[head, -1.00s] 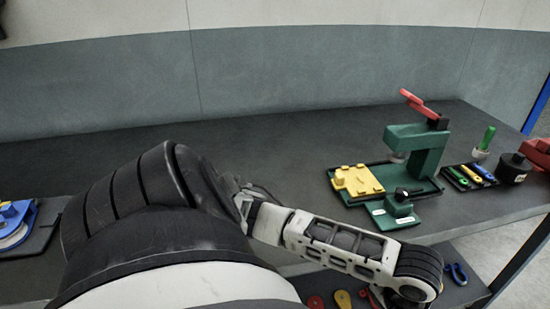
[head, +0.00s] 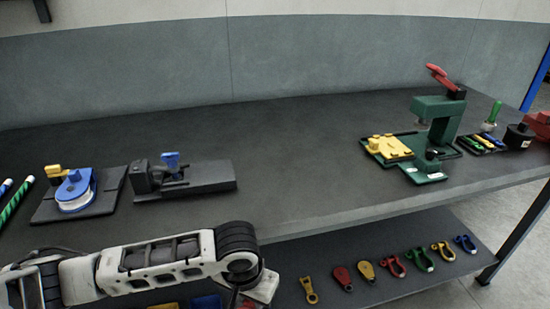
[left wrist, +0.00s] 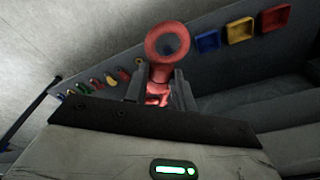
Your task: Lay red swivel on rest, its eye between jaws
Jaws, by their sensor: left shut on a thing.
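My left gripper (left wrist: 158,90) is shut on the red swivel (left wrist: 160,71) in the left wrist view. The swivel's round eye sticks out beyond the fingertips; its lower part sits between the fingers. In the head view the left gripper (head: 258,290) is at the bottom edge, in front of the bench and below its top, with the swivel mostly hidden. A dark fixture (head: 215,174) with a block, small jaws and a blue handle (head: 171,160) lies on the bench top, above and left of the gripper; its jaw gap is too small to judge. My right gripper is out of view.
A blue-and-white reel (head: 76,188) on a dark plate stands left of the fixture. A green press (head: 436,125) with a yellow block (head: 388,147) stands at right. The bench middle is clear. The lower shelf (head: 400,290) holds several shackles and swivels.

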